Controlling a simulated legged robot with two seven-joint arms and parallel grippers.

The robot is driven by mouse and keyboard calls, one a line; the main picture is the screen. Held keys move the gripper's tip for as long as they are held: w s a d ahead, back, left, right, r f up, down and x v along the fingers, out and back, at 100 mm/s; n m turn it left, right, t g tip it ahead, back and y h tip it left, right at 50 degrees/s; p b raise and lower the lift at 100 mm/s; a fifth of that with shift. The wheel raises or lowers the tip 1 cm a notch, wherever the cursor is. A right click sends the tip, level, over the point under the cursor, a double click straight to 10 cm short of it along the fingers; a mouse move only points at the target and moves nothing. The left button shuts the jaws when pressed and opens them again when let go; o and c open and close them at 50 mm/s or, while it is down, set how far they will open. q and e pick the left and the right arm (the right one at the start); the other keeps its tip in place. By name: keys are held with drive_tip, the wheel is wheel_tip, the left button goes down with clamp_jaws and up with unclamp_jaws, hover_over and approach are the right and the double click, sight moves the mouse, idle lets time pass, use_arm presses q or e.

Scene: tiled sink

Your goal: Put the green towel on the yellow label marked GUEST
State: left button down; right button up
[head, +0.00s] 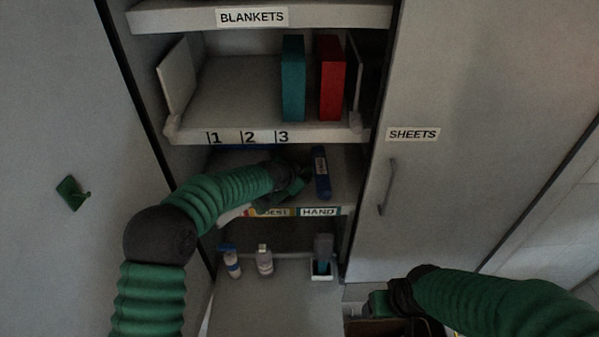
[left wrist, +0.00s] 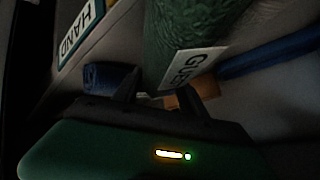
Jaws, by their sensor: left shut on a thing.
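The green towel (left wrist: 185,25) is a textured roll with a white tag whose visible letters read GUE. My left gripper (head: 298,182) is shut on it inside the middle shelf; in the left wrist view the fingers (left wrist: 165,85) meet its lower end. In the head view the towel is hard to tell from the green gripper. The yellow GUEST label (head: 272,212) is on the shelf's front edge, partly covered by my left arm. Whether the towel touches the shelf cannot be told. My right gripper (head: 377,303) is low, at a brown box; its fingers are unclear.
A blue item (head: 321,172) stands right of my left gripper, above the HAND label (head: 318,211). The shelf above (head: 310,135) is close over my left arm. Bottles (head: 264,260) and a small holder (head: 322,262) stand below. The brown box (head: 385,328) is at lower right.

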use_arm(q)
drive_tip(key=shift+a+f, duration=0.25)
drive_tip(key=shift+w+a+f+b, duration=0.1)
drive_tip(key=shift+a+f+b, duration=0.05)
drive_tip(key=shift+f+b, duration=0.25)
drive_tip(key=c, duration=0.7)
unclamp_jaws()
drive_tip(key=shift+r, duration=0.1)
drive_tip(key=shift+o, duration=0.3)
drive_tip(key=shift+r, duration=0.1)
drive_tip(key=shift+d, duration=0.2)
